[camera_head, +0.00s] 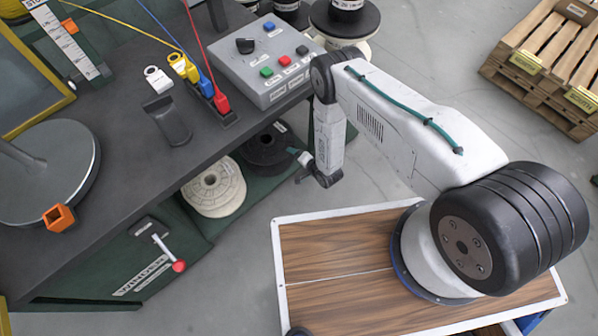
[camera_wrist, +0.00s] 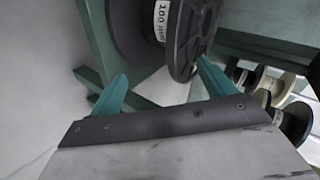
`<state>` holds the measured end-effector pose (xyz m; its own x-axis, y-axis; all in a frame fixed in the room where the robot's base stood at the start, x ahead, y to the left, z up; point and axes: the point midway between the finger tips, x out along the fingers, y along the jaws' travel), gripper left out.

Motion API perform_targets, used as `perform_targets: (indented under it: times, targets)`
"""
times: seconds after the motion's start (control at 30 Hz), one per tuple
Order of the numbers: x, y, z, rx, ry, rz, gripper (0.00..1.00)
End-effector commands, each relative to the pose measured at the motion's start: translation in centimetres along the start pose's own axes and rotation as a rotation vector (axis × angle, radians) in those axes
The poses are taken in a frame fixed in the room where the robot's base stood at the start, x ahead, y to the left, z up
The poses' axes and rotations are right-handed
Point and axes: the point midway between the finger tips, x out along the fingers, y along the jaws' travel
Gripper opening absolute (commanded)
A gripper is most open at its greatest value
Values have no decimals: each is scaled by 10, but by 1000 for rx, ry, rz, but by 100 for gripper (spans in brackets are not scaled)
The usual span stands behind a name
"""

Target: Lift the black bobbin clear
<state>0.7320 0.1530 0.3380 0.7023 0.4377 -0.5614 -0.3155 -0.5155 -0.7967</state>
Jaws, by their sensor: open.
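The black bobbin (camera_head: 268,146) sits on the green lower shelf under the dark bench, partly hidden by the bench top. In the wrist view, a black-flanged bobbin (camera_wrist: 190,42) with a white label on its core lies just ahead of the fingers, and its upper part is cut off. My gripper (camera_head: 302,167) is beside the shelf at the bobbin's right. In the wrist view my gripper (camera_wrist: 163,85) is open, its two teal fingers apart with nothing held. The right fingertip is close to the flange edge; I cannot tell whether it touches.
A white bobbin (camera_head: 214,187) sits on the shelf left of the black one. The bench (camera_head: 130,130) overhangs both and carries a control box (camera_head: 268,62). Green frame bars (camera_wrist: 102,45) flank the bobbin. More spools (camera_head: 345,18) stand beyond; a wooden pallet (camera_head: 548,65) lies far right.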

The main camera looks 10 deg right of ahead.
Motion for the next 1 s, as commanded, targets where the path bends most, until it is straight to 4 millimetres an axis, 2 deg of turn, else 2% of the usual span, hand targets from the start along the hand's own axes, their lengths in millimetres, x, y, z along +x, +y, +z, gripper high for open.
perform_targets:
  times: [0.03, 0.13, 0.3, 0.4, 0.57, 1.0]
  targets:
    - [-3, 12, 14, 52, 6, -68, 82]
    - [-12, 20, 29, 149, 15, -200, 82]
    - [-24, 26, 42, 241, 14, -326, 82]
    - [-25, 25, 44, 257, 13, -349, 82]
    - [-13, 16, 42, 256, 13, -353, 82]
    - [39, -18, 35, 256, 13, -351, 82]
